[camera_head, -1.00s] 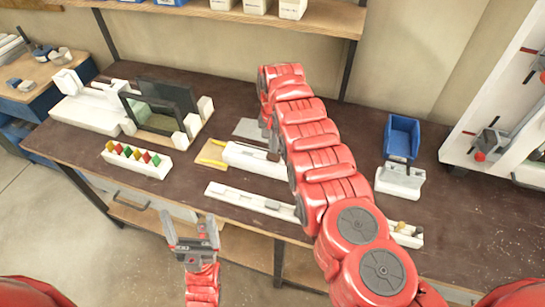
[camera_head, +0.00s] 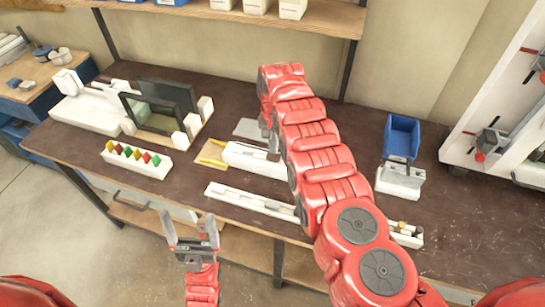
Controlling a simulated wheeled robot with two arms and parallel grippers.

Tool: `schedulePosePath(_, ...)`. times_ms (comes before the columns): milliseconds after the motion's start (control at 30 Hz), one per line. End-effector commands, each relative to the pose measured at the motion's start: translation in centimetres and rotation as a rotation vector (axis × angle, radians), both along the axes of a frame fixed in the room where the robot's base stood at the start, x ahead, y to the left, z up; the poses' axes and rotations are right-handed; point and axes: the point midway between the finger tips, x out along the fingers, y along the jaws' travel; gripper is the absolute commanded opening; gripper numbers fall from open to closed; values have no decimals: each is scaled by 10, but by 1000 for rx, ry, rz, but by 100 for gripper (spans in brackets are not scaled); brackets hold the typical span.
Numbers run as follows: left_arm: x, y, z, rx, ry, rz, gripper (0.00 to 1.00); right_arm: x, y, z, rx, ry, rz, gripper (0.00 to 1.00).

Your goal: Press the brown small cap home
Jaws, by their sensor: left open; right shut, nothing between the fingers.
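My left gripper (camera_head: 190,226) is open and empty, held up in front of the bench's front edge. My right arm reaches over the middle of the bench, and its links hide most of the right gripper (camera_head: 273,152). That gripper is shut and points down at the right part of a white profile block (camera_head: 250,160). A small dark brown spot shows there beside the fingers. I cannot tell for certain whether it is the brown small cap, or whether the fingers touch it.
A long white rail (camera_head: 245,201) lies in front of the block. A white rack (camera_head: 137,160) with several coloured pieces and a dark frame (camera_head: 160,103) stand left. The bench (camera_head: 465,225) is clear at far right.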

Motion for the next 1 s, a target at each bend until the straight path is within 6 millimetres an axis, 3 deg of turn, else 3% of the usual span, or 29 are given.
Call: schedulePosePath(1000,0,0,-14,0,0,0,90,0,0,-16,0,0,0,0)
